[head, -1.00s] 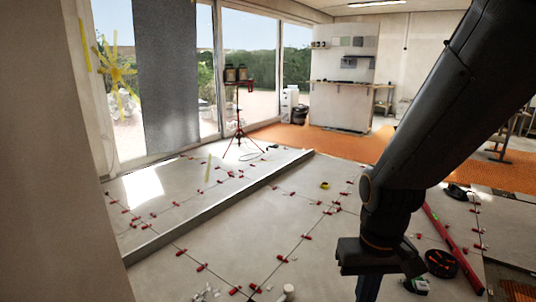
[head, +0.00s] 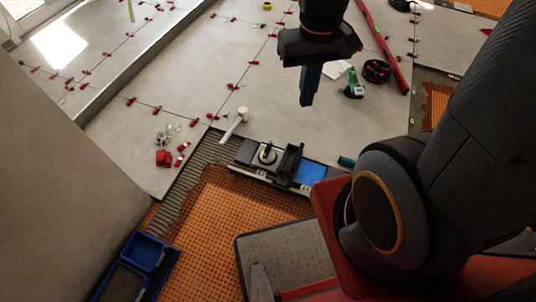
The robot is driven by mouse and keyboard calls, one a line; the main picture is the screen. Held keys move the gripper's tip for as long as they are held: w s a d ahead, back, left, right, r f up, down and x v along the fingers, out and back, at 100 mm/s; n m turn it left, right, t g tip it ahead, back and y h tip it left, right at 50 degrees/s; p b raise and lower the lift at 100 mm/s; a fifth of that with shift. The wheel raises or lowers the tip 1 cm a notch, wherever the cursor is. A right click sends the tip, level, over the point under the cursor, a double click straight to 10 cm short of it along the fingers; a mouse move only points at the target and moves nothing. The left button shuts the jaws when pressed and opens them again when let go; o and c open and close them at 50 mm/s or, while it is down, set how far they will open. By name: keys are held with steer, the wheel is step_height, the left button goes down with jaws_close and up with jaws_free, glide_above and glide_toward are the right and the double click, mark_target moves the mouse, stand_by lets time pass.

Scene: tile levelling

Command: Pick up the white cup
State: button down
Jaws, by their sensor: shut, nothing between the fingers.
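I cannot make out a plain white drinking cup. A small round whitish piece (head: 267,157) with a dark knob sits on a grey block near the middle of the floor; I cannot tell whether it is the cup. A white mallet-like tool (head: 236,123) lies on the tile just up and left of it. My gripper (head: 307,98) points down at the upper middle of the head view. Its fingers are together and nothing shows between them. It is apart from both white things, above and to the right of them in the picture.
Red clips and a red pile (head: 163,158) lie on the grey tiles. A black round dish (head: 376,71), a green tool (head: 354,84) and a long red level (head: 384,45) lie right. A blue tray (head: 149,252) stands bottom left. Orange matting (head: 225,215) is bare.

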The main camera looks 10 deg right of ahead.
steer(key=c, duration=2.1)
jaws_free()
steer(key=shift+w+f, duration=0.15)
steer(key=o, duration=2.1)
steer(key=w+f+n+b, duration=0.2)
steer(key=w+f+b, duration=0.8)
steer(key=f, duration=0.4)
steer(key=shift+w+f+b, duration=0.35)
steer(key=shift+f+b, duration=0.05)
steer(key=shift+b, duration=0.1)
steer(key=n+b, duration=0.9)
steer(key=b, duration=2.2)
glide_toward(268, 148)
step_height(268, 148, down, 7)
steer(key=shift+a, duration=0.1)
steer(key=shift+w+f+b, duration=0.15)
steer(key=shift+f+b, duration=0.55)
steer(key=shift+f, duration=1.15)
steer(key=shift+f+b, duration=1.85)
steer(key=shift+f, duration=0.65)
